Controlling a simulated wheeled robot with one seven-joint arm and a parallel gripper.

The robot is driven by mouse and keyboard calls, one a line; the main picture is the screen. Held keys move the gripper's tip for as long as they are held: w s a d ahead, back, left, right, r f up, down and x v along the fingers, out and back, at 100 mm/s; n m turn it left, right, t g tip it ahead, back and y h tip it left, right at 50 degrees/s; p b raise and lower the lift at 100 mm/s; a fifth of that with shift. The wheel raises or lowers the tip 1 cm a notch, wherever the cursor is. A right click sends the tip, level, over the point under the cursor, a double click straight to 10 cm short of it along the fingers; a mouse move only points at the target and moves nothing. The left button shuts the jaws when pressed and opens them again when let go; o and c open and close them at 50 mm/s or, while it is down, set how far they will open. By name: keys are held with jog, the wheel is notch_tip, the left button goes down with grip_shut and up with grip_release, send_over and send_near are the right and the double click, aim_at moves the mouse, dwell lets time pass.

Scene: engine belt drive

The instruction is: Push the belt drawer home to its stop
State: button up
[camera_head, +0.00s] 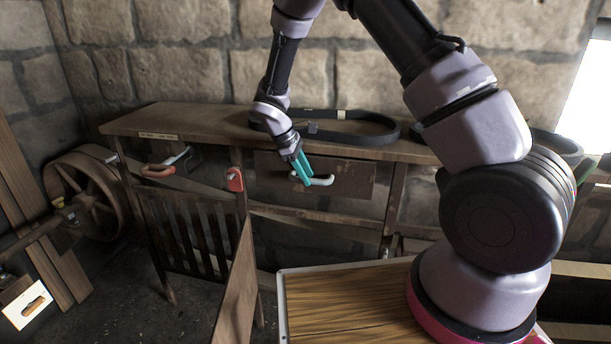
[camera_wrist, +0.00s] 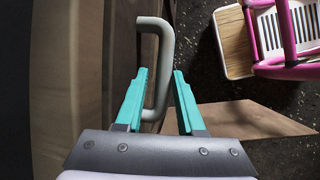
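The belt drawer (camera_head: 350,184) sits under the right half of the wooden bench (camera_head: 215,123), with a brown front. The frames do not clearly show how far it stands out. Its pale grey bar handle (camera_head: 323,181) also shows in the wrist view (camera_wrist: 166,50). My gripper (camera_head: 300,177) is at the left part of the handle, pointing down. In the wrist view my gripper's teal fingers (camera_wrist: 160,72) stand apart, one each side of the handle bar. A gap shows beside the bar. Whether either finger touches it is hard to tell.
A black belt loop (camera_head: 372,138) lies on the bench top. A red-handled lever (camera_head: 158,170) and a red tag (camera_head: 235,180) are on the bench front, left of the drawer. A slatted wooden panel (camera_head: 185,230) stands below. A spoked wheel (camera_head: 92,195) is at far left.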

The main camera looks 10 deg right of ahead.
jog(key=shift+o, duration=0.8)
jog(key=shift+w, duration=0.1)
jog(key=v, duration=1)
jog(key=shift+a+r, duration=0.2)
jog(key=shift+r, duration=0.15)
jog(key=shift+r, duration=0.1)
